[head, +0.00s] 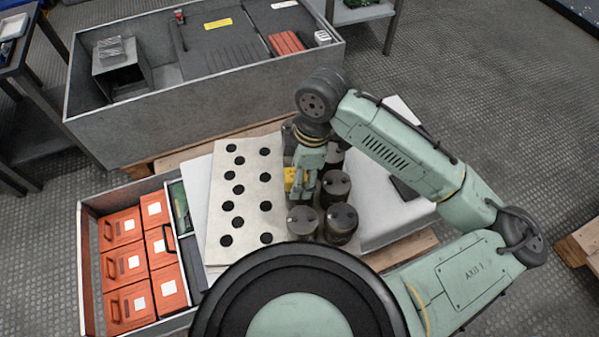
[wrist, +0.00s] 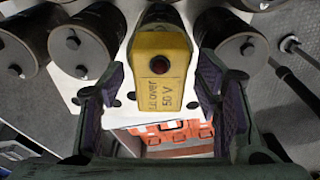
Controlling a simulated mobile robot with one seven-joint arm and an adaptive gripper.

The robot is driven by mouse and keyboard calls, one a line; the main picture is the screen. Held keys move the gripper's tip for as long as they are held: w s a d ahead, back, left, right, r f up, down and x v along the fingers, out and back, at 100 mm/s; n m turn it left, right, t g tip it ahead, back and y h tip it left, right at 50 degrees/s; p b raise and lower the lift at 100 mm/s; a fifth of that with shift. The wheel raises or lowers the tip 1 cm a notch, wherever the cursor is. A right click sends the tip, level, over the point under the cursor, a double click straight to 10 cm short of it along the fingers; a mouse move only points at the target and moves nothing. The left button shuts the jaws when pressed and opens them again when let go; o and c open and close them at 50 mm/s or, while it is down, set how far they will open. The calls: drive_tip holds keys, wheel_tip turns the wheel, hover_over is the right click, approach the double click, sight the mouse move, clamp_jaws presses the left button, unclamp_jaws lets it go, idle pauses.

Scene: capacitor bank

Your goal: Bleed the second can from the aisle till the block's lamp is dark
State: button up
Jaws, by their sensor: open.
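Several dark cylindrical cans stand on the pale board; in the head view the nearest are a left can (head: 302,222) and a right can (head: 341,224), with another can (head: 335,188) behind. My gripper (head: 303,186) points down beside them, open. A yellow block (head: 291,177) sits between its fingers. My finger pads (wrist: 163,92) stand either side with gaps. One can (wrist: 160,14) is behind the block; its contact is hidden. I cannot tell which can is second.
A perforated white board (head: 238,195) lies left of the cans. A tray (head: 88,260) of red boxes (head: 122,265) is at the lower left. A large grey bin (head: 200,105) stands behind. Two dark rods (wrist: 295,50) show at right in the wrist view.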

wheel_tip(320, 180, up, 12)
drive_tip(key=d, duration=0.1)
drive_tip(key=shift+d, duration=0.4)
drive_tip(key=shift+f, duration=0.1)
